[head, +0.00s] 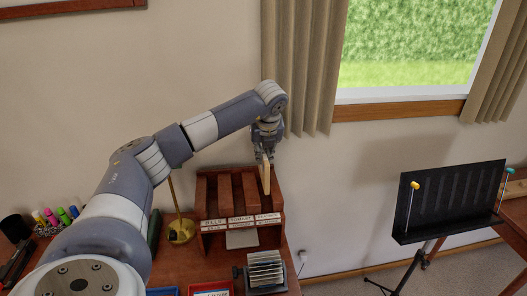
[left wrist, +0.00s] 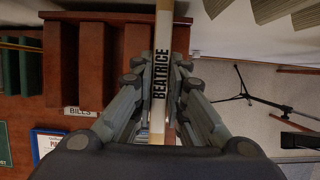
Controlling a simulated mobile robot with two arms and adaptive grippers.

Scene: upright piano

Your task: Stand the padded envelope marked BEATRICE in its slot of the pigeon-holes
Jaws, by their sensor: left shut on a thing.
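My left gripper (head: 265,158) is shut on the padded envelope (head: 266,178), a thin tan upright shape in the head view. In the left wrist view, the envelope (left wrist: 160,80) shows its narrow edge with BEATRICE in black, between the fingers of the gripper (left wrist: 160,95). The wooden pigeon-holes (head: 203,190) have upright dividers and white labels along the front. The envelope is at their right-hand side, over or in front of the right slot; I cannot tell whether its lower end is inside. My right gripper is not in view.
A brass stand (head: 181,232) is left of the pigeon-holes. A card holder (head: 265,270) is in front. A black music stand (head: 450,200) stands to the right, with free floor between.

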